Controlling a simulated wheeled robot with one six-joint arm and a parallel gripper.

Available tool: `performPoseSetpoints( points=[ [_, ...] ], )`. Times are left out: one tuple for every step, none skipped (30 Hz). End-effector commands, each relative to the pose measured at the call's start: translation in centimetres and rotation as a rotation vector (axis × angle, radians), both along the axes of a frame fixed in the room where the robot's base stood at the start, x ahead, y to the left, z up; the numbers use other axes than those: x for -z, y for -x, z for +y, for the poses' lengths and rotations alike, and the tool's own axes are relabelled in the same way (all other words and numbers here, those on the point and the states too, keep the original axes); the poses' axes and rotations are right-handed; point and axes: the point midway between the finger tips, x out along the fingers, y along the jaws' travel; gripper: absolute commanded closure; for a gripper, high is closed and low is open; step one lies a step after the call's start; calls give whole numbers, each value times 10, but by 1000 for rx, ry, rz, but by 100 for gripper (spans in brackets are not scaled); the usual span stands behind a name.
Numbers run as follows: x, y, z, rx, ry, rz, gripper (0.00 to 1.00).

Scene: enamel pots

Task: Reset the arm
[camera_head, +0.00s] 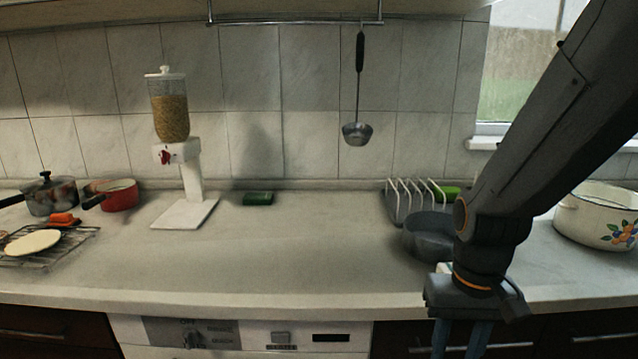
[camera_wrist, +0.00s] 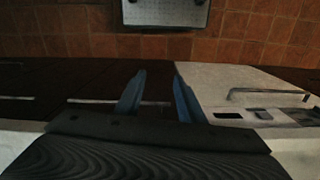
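My gripper (camera_head: 460,345) hangs at the front edge of the counter in the head view, right of the middle, fingers pointing down in front of the cabinets. In the wrist view, its two blue-grey fingers (camera_wrist: 158,98) are apart with nothing between them. The gripper is open and empty. My arm comes down from the upper right and hides part of the counter between the dark grey pan (camera_head: 430,236) and the white enamel pot (camera_head: 590,215).
The counter (camera_head: 310,245) is clear in the middle. A cereal dispenser (camera_head: 171,118), red pan (camera_head: 120,196), dark pot (camera_head: 50,197) and wire rack (camera_head: 80,240) stand left. A white dish rack (camera_head: 408,198) stands behind the grey pan. A ladle (camera_head: 357,133) hangs above.

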Motion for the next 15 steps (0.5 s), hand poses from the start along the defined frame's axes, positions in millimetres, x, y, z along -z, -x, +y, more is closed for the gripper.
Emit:
performPoseSetpoints(
  points=[
    [-2,8,7,-36,-2,-18,65],
    [-7,6,7,-35,-2,-19,65],
    [-11,5,7,-37,-1,-21,65],
    [-14,5,8,-38,-1,-24,65],
    [-17,5,8,-39,0,-27,65],
    [-21,5,4,-40,0,-31,65],
    [-24,5,0,-41,0,-34,65],
    [-28,5,-1,-43,1,-37,65],
    [-32,5,0,-46,1,-41,65],
    [-35,5,1,-49,1,-44,65],
    [-40,5,1,-52,2,-48,65],
    [-45,5,2,-54,3,-54,65],
    [-49,5,2,-56,3,-58,65],
    [-54,6,3,-58,3,-63,65],
    [-61,6,4,-61,3,-68,65]
  ],
)
